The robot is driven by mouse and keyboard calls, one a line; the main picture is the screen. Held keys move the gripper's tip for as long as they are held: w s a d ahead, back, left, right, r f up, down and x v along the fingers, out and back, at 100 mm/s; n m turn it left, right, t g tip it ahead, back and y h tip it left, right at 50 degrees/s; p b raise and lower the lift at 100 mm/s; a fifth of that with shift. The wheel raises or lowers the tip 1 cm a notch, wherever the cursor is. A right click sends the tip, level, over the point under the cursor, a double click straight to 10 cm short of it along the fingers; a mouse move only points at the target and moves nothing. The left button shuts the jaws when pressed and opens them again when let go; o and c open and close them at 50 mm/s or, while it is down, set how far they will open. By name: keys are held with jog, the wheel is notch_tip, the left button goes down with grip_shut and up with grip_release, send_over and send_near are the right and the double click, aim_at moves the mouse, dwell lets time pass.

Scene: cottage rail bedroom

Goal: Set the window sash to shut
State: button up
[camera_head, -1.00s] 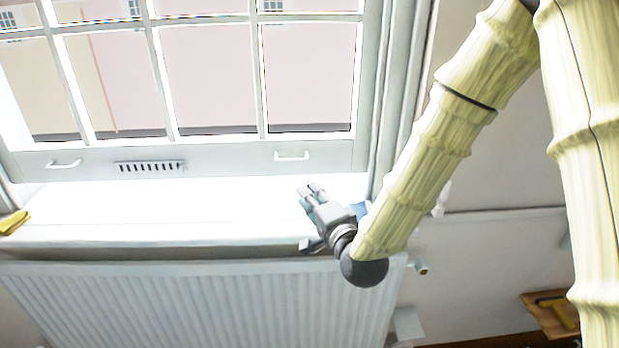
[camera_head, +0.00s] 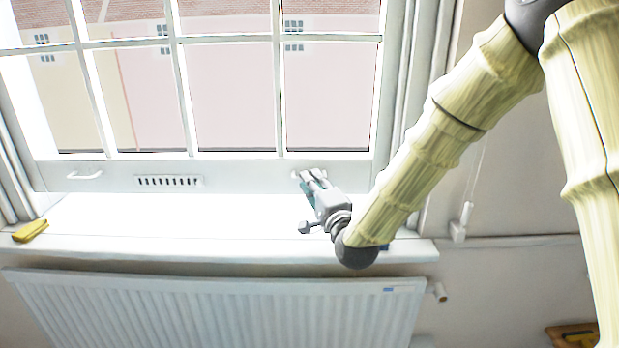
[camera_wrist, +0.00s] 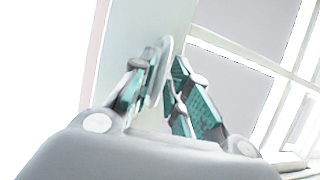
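The white window sash (camera_head: 235,172) has glazing bars, a slotted vent and a pale handle (camera_head: 86,175) at the left of its bottom rail. Bright white lies between this rail and the sill, and I cannot tell how large any gap is. My gripper (camera_head: 310,180) is at the right end of the rail and mostly hides the right handle. In the wrist view, my gripper (camera_wrist: 165,85) has its teal-padded fingers apart on either side of the pale handle (camera_wrist: 158,75). The handle looks very close to the left finger; contact is unclear.
The white sill (camera_head: 180,235) runs below the window, with a folded yellow cloth (camera_head: 30,230) at its left end. A ribbed radiator (camera_head: 220,310) is under it. A cord with a white pull (camera_head: 462,220) hangs at the right. A wooden item (camera_head: 572,335) is at lower right.

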jog(key=shift+x, duration=1.05)
grip_shut()
jog(key=shift+f, duration=0.1)
